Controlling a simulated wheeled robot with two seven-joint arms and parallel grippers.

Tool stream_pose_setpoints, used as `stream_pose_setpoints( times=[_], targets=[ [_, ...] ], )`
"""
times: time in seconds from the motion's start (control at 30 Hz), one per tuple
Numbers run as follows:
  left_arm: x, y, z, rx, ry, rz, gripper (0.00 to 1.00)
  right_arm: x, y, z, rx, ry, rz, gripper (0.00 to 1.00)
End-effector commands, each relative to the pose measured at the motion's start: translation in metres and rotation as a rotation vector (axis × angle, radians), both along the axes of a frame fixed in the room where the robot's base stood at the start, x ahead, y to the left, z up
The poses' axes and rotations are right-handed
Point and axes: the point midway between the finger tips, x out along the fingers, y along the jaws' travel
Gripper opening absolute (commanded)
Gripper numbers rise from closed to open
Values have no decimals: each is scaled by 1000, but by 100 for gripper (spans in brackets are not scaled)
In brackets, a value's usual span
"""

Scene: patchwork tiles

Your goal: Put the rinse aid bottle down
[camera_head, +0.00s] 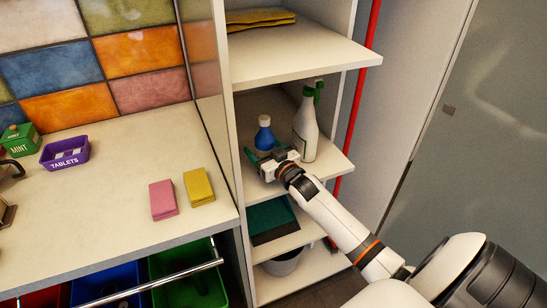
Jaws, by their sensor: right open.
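A small blue bottle (264,138), likely the rinse aid bottle, stands upright on the middle shelf (325,168) of the open cabinet. My right gripper (264,154) reaches in from the lower right and is open just in front of the bottle. It hides the bottle's lower part, so I cannot tell whether the fingers touch it. My left gripper is out of view.
A white spray bottle (306,130) with a green head stands close by on the right. An upper shelf (290,52) holds yellow cloths (258,18). Lower shelves hold a dark green item (270,218) and a grey bucket (284,262). The counter (120,190) carries sponges and a purple tablets box (65,153).

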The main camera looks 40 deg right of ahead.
Motion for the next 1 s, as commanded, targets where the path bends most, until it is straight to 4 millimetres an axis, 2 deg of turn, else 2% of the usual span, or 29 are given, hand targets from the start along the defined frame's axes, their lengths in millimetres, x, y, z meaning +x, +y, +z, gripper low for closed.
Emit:
stream_pose_setpoints(
  times=[0.3,0.5,0.7,1.0],
  targets=[
    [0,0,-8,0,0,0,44,-67,3,-3,0,3,0,73],
    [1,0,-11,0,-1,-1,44,-99,3,-1,0,1,-1,73],
    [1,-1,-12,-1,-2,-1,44,-110,4,0,0,0,-1,73],
    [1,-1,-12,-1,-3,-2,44,-110,4,1,0,0,-1,73]
  ],
)
